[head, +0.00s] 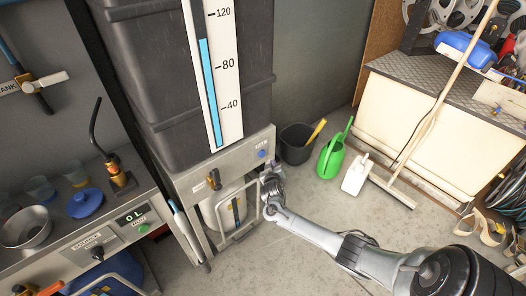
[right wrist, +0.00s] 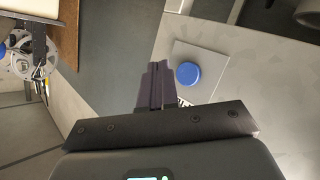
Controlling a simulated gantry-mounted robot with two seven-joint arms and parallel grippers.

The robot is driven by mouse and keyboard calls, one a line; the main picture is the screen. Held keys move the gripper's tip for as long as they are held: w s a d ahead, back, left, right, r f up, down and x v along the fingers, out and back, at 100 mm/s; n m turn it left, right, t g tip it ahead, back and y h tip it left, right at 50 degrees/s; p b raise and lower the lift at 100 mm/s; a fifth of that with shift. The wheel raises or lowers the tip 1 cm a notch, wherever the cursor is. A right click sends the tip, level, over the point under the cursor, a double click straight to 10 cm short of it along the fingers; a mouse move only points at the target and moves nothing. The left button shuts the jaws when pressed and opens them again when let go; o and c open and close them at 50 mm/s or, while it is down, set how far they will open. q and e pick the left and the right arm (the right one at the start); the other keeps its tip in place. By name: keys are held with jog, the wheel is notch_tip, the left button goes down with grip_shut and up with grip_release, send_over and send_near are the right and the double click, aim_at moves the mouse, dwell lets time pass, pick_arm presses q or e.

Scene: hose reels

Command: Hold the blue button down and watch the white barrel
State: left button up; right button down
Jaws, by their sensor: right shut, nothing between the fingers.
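The blue button (head: 262,154) is on the grey metal front panel under the dark tank. In the right wrist view the round blue button (right wrist: 188,74) sits on a square plate, just right of my fingertips, and is not covered. My right gripper (head: 270,172) is shut and empty, just below the button in the head view; its closed fingers (right wrist: 156,75) appear apart from the button. The white barrel (head: 225,213) stands in the frame below the panel, with a dark level strip on its front. The right arm hides part of that area. My left gripper is out of view.
A tall gauge (head: 214,75) with a blue column is on the tank (head: 155,100). A small tap (head: 213,180) is on the panel. A dark bucket (head: 296,145), green watering can (head: 331,158) and white jug (head: 356,174) stand on the floor. A display (head: 131,216) reads 0 L.

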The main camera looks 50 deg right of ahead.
jog(key=shift+s+a+p, duration=0.2)
jog(key=shift+s+p, duration=0.25)
jog(key=shift+s, duration=0.3)
